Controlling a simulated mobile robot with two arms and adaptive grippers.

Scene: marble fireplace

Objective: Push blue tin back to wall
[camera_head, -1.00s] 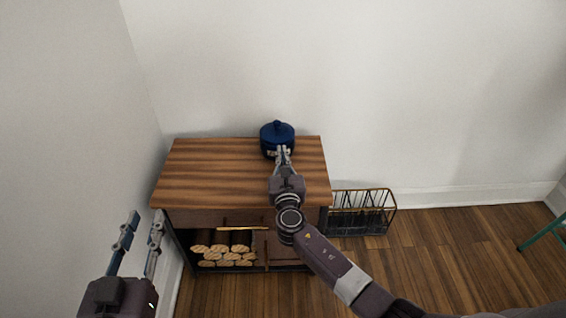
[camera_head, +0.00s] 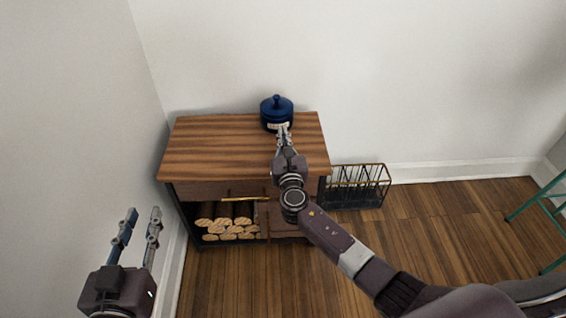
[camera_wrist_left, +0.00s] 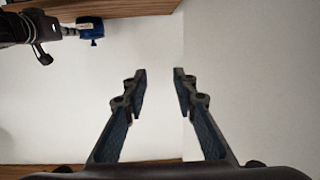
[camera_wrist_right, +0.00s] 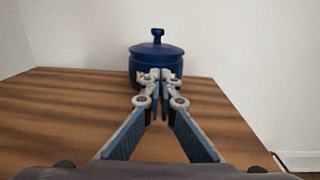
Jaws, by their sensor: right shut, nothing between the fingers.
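The blue tin (camera_head: 277,109), round with a knobbed lid, stands upright near the back edge of the wooden cabinet top (camera_head: 212,145), close to the wall. My right gripper (camera_head: 284,130) is shut and empty, its fingertips in front of the tin and touching it or very close. In the right wrist view the tin (camera_wrist_right: 157,58) is straight ahead of the closed fingertips (camera_wrist_right: 160,76), which hide part of its lower front. My left gripper (camera_head: 141,215) is open and empty, away to the left of the cabinet. The tin (camera_wrist_left: 90,27) also shows at the top left of the left wrist view.
The white back wall (camera_head: 350,70) rises behind the cabinet, and another wall (camera_head: 80,110) stands at its left. Cut logs (camera_head: 229,226) lie in the cabinet's lower opening. A black wire basket (camera_head: 357,187) stands right of the cabinet. The cabinet top left of the tin is clear.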

